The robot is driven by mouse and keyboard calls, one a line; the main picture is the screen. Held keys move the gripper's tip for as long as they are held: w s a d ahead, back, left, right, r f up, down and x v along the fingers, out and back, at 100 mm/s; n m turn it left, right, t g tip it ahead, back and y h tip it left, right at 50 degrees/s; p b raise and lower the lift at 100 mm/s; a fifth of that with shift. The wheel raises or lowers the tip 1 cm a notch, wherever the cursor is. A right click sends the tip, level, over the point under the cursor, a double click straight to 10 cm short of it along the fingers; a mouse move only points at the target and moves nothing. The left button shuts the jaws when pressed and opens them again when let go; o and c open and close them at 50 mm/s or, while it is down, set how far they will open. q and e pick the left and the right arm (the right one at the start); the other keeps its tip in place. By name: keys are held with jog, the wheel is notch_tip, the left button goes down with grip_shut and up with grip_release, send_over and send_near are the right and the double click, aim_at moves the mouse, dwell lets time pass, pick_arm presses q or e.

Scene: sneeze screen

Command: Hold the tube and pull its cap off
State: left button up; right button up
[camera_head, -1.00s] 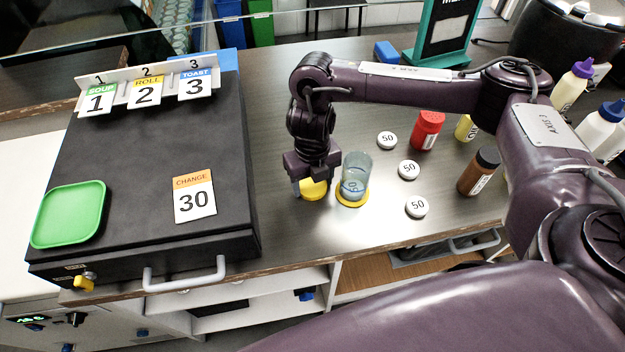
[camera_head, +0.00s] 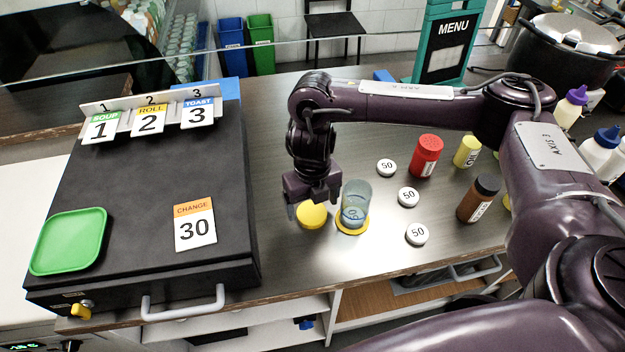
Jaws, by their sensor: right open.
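The tube (camera_head: 355,196) is a clear bluish cylinder standing upright on a yellow round base (camera_head: 352,228). A disc marked 50 shows in or through it. A round yellow cap (camera_head: 312,215) is beside the tube, to its left, on the counter. My right gripper (camera_head: 313,203) points down over the yellow cap with its fingers open. I cannot tell whether the fingers touch the cap. My left gripper is not in view.
White discs marked 50 (camera_head: 408,197) lie right of the tube. A red shaker (camera_head: 426,156) and a brown bottle (camera_head: 478,199) stand farther right. A black cash box (camera_head: 150,170) with a green tray (camera_head: 68,241) fills the left. The counter's front edge is close.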

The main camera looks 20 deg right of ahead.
aim_at(313, 214)
notch_tip(313, 214, up, 10)
jog(key=shift+p, duration=0.3)
jog(key=shift+s+f, duration=0.1)
jog(key=shift+f, duration=0.05)
